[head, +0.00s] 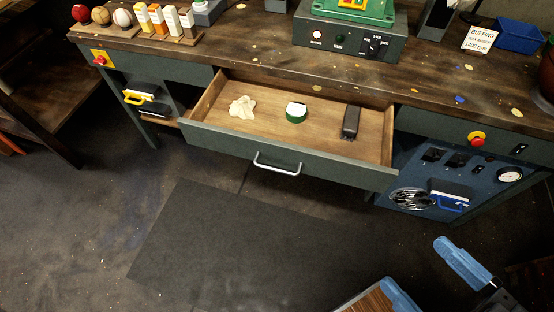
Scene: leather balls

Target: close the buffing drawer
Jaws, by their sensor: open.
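The buffing drawer (222,138) is pulled well out from under the middle of the workbench, below the buffing machine. Its grey-green front carries a silver bar handle (277,168). Inside lie a crumpled cream cloth (242,107), a round green tin with a white top (296,112) and a dark oblong item (351,122). My gripper (414,263) is at the lower right, with blue fingers spread apart and nothing seen between them. It is apart from the drawer, in front and to the right of the handle. Part of it is cut off by the picture's bottom edge.
The workbench top (260,60) holds a grey control box (348,42), a buffing sign (480,39), a blue bin (520,33) and several balls at left. A blue machine panel (450,175) stands right of the drawer. A dark mat (230,245) covers clear floor in front.

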